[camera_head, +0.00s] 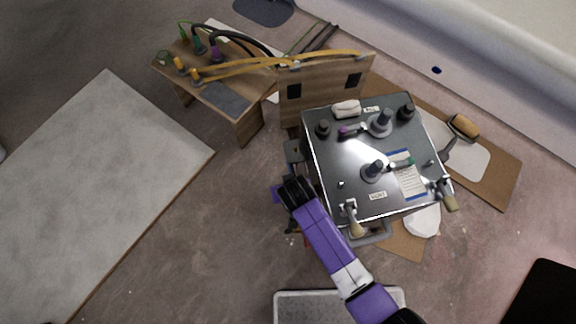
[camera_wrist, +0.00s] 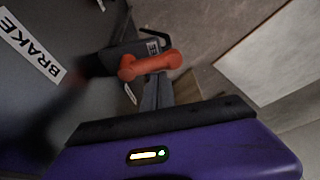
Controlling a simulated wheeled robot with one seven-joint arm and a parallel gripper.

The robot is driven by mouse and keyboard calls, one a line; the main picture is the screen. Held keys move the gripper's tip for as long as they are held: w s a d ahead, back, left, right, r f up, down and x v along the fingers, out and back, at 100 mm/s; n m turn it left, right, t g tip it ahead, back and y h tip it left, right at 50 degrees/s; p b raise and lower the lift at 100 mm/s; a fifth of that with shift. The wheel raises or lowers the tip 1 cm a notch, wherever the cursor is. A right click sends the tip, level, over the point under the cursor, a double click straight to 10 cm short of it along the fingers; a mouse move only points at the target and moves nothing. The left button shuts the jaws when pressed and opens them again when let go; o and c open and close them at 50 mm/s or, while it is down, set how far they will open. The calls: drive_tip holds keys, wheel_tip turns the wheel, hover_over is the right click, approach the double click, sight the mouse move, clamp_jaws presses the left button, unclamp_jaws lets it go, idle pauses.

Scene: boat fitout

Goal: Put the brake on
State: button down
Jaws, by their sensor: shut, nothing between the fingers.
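A red-orange lever (camera_wrist: 150,63) shows in the wrist view, with a rounded knob at its left end. It is mounted near a dark bracket beside a grey panel, which carries a white label reading BRAKE (camera_wrist: 32,45). My gripper (camera_wrist: 158,92) is shut and empty. Its fingertips lie right at the lever in the picture; I cannot tell whether they touch it. In the head view my gripper (camera_head: 292,190) is low at the left side of the grey metal-topped cart (camera_head: 345,185). The lever is hidden or too small to tell there.
A small wooden bench (camera_head: 225,100) with cables is at upper left. A pale grey sheet (camera_head: 95,190) lies left; bare floor lies between.

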drive_tip(key=shift+s+n+y+p, duration=0.35)
drive_tip(key=shift+n+p, duration=0.35)
drive_tip(key=shift+n, duration=0.3)
drive_tip(key=shift+s+r+n+p, duration=0.1)
drive_tip(key=shift+s+n+p, duration=0.35)
drive_tip(key=shift+n+p, duration=0.15)
drive_tip(key=shift+s+d+p, duration=0.25)
drive_tip(key=shift+s+p, duration=0.25)
drive_tip(key=shift+p, duration=0.15)
drive_tip(key=shift+s+d+p, duration=0.2)
drive_tip(key=shift+s+p, duration=0.25)
drive_tip(key=shift+p, duration=0.15)
drive_tip(key=shift+s+d+p, duration=0.55)
drive_tip(key=shift+p, duration=0.1)
drive_tip(key=shift+d, duration=0.15)
